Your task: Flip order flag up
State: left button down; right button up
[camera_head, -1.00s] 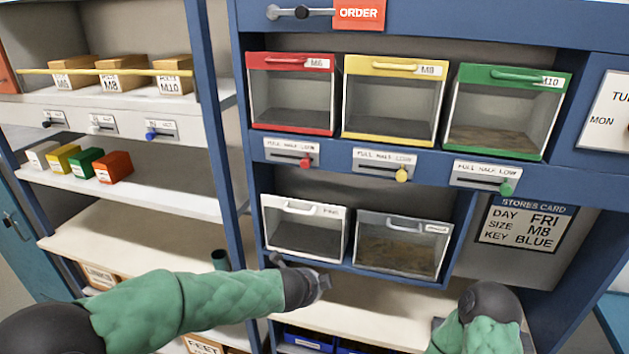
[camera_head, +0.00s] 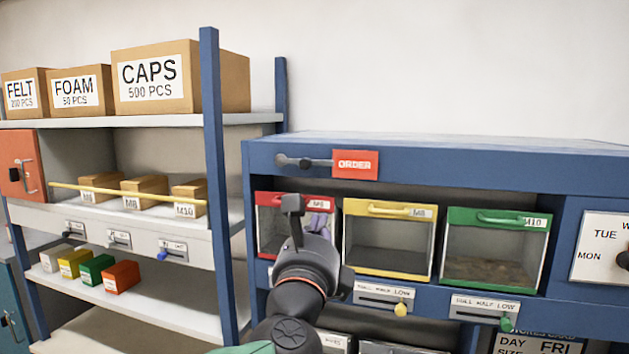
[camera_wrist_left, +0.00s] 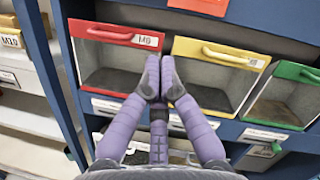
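The red ORDER flag (camera_head: 355,164) lies level on the blue top beam of the right cabinet. Its dark arm (camera_head: 304,162) runs left from the plate to a rounded end. The flag's lower part shows at the top edge of the left wrist view (camera_wrist_left: 198,5). My left gripper (camera_head: 319,210) is below the flag, in front of the red M6 bin (camera_head: 268,235). Its purple fingertips (camera_wrist_left: 160,68) are together with nothing seen between them, and they are apart from the flag. My right gripper is out of view.
The yellow M8 bin (camera_head: 390,240) and green M10 bin (camera_head: 496,248) stand right of the red one. Sliders (camera_head: 385,298) line the rail below. A shelf unit with boxes (camera_head: 182,82) stands left. The space before the flag looks clear.

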pick_arm(q)
jog(key=shift+w, duration=0.1)
jog(key=p, duration=0.3)
send_near(319, 164)
jog(key=w+d+f, duration=0.3)
jog(key=w+f, duration=0.1)
jog(key=w, duration=0.1)
jog(key=shift+w+a+r+p, duration=0.15)
jog(key=shift+a+r+p, duration=0.3)
jog(key=shift+r, duration=0.15)
jog(key=shift+w+a+r+p, duration=0.2)
jog(key=shift+a+r+p, duration=0.2)
jog(key=shift+r, duration=0.2)
jog(key=shift+s+a+r, duration=0.1)
jog(key=shift+a+r, duration=0.15)
jog(key=shift+r, duration=0.1)
jog(key=shift+d+r+n+y+p, duration=0.25)
jog(key=shift+r+n+y+p, duration=0.15)
jog(key=shift+r+n, duration=0.8)
